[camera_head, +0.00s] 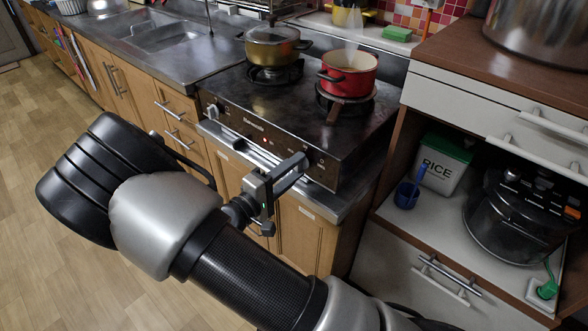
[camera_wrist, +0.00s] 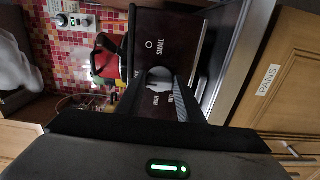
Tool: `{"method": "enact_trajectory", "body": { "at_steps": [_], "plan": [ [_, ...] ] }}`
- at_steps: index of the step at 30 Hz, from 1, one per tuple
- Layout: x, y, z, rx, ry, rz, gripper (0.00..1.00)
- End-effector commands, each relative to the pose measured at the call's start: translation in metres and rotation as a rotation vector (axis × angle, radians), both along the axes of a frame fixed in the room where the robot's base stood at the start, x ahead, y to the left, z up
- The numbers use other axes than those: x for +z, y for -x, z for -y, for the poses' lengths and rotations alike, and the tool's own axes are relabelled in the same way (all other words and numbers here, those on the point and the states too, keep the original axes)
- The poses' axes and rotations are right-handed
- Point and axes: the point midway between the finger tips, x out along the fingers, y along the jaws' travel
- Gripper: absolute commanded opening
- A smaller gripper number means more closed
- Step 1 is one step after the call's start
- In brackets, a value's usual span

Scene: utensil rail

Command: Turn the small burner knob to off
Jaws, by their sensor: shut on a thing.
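The stove (camera_head: 285,115) has a dark front panel with a small red light. The small burner knob (camera_wrist: 159,76) is a dark grey, rounded piece between my fingers in the wrist view. A sideways label beside it seems to read SMALL. My gripper (camera_wrist: 158,98) is shut on this knob, one finger on each side. In the head view my gripper (camera_head: 292,172) is at the right part of the stove's front panel and hides the knob. Another knob (camera_head: 212,110) shows at the panel's left end. The exact angle of the held knob cannot be told.
A red pot (camera_head: 348,75) gives off steam on the right burner. An olive lidded pot (camera_head: 272,45) stands on the left burner. A shelf at right holds a rice box (camera_head: 442,165), a blue cup (camera_head: 406,195) and a black cooker (camera_head: 515,220). The floor at left is clear.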

Motion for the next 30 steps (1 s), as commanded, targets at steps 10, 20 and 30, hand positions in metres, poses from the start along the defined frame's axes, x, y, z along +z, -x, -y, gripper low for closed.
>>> {"method": "enact_trajectory", "body": {
  "at_steps": [10,20,30],
  "plan": [
    [0.000,0.000,0.000,0.000,-0.001,0.000,0.52],
    [0.001,0.007,-0.008,0.001,-0.001,0.000,0.52],
    [0.002,0.061,-0.062,0.005,-0.002,-0.001,0.52]
  ]
}}
